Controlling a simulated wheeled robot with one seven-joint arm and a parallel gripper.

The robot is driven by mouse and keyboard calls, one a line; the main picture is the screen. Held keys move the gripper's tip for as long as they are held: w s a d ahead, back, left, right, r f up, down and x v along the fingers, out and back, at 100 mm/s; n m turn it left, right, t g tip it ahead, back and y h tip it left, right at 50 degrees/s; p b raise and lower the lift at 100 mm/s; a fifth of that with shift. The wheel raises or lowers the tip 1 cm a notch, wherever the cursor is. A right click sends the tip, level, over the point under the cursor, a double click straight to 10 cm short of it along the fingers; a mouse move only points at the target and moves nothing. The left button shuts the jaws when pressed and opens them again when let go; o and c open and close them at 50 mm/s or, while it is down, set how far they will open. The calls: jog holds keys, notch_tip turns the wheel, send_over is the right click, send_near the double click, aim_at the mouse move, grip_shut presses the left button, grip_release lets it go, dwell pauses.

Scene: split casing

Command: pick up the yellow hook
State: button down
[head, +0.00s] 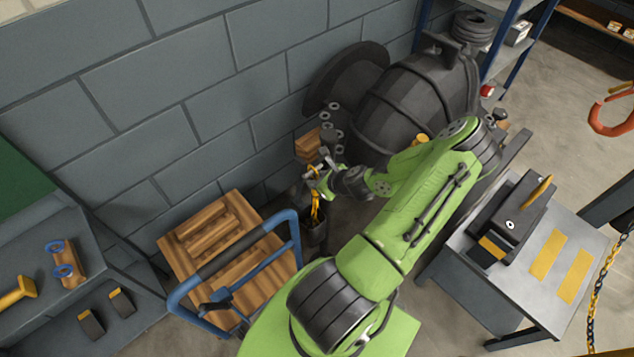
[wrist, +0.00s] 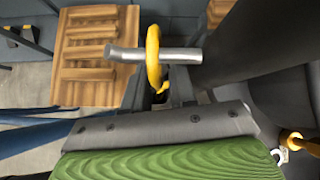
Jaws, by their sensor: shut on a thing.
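The yellow hook (head: 316,206) hangs below my gripper (head: 321,182) in the head view, over or inside a dark upright holder (head: 314,236); I cannot tell which. In the wrist view the curved yellow hook (wrist: 153,68) stands between the fingers of my gripper (wrist: 154,57), with silver metal showing on both sides of it. My gripper is shut on the hook. The hook's lower end is partly hidden in the wrist view.
A wooden-slatted cart with blue handles (head: 290,222) stands close on the left. A large dark round casing (head: 408,95) lies behind my arm, near the block wall. A grey table (head: 545,262) with a black device is at right; open floor lies beyond it.

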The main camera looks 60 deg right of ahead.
jog(key=a, duration=0.6)
jog(key=s+a+f, duration=0.2)
jog(key=s, duration=1.2)
jog(key=shift+s+a+b, duration=0.2)
jog(key=shift+a+b, duration=0.1)
jog(key=shift+a, duration=0.1)
